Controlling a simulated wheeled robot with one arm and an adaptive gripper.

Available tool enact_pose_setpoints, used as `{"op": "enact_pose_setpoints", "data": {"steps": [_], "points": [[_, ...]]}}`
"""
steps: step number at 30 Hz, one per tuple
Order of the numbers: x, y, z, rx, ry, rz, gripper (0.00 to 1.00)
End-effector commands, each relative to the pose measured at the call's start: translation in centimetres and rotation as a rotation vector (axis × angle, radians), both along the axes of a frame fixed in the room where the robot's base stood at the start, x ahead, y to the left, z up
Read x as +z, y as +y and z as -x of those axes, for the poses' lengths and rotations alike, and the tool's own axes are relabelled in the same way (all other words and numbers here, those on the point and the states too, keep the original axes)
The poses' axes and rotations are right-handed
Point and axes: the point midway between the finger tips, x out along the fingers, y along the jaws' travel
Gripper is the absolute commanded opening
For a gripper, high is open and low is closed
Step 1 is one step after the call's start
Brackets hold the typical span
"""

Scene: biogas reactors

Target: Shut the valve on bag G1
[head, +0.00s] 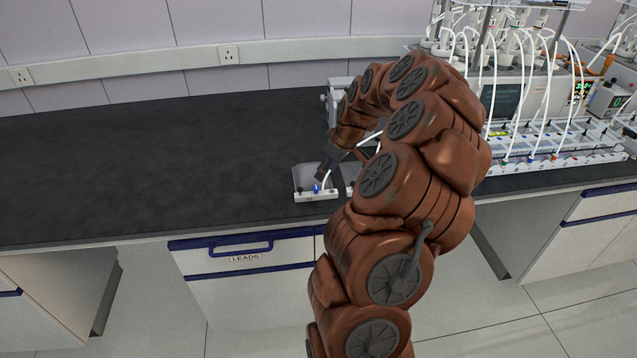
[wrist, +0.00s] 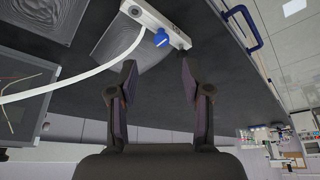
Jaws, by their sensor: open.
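A clear-grey bag (head: 304,176) lies on the dark bench top with a white strip (head: 316,198) along its front edge. The marking on the strip is too small to read surely. A blue valve (head: 317,188) sits by the strip; it also shows in the wrist view (wrist: 161,38), with a white tube (wrist: 75,83) running off left. My gripper (head: 322,177) hangs over the bag in the head view. In the wrist view my gripper (wrist: 158,76) has its fingers apart and empty, with the valve beyond the gap between the fingertips, not touched.
A blue-handled drawer marked LEADS (head: 245,257) is below the bench's front edge. My arm hides part of the bench right of the bag. Racks with bottles, tubes and instruments (head: 545,100) stand at the right. The left bench (head: 140,150) is clear.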

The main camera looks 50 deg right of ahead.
Motion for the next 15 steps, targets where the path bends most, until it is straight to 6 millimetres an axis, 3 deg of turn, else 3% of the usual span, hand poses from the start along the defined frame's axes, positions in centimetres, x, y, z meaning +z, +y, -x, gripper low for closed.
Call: {"op": "enact_pose_setpoints", "data": {"steps": [15], "points": [[-5.0, 0.6, -2.1, 0.003, 0.004, -0.005, 0.49]]}}
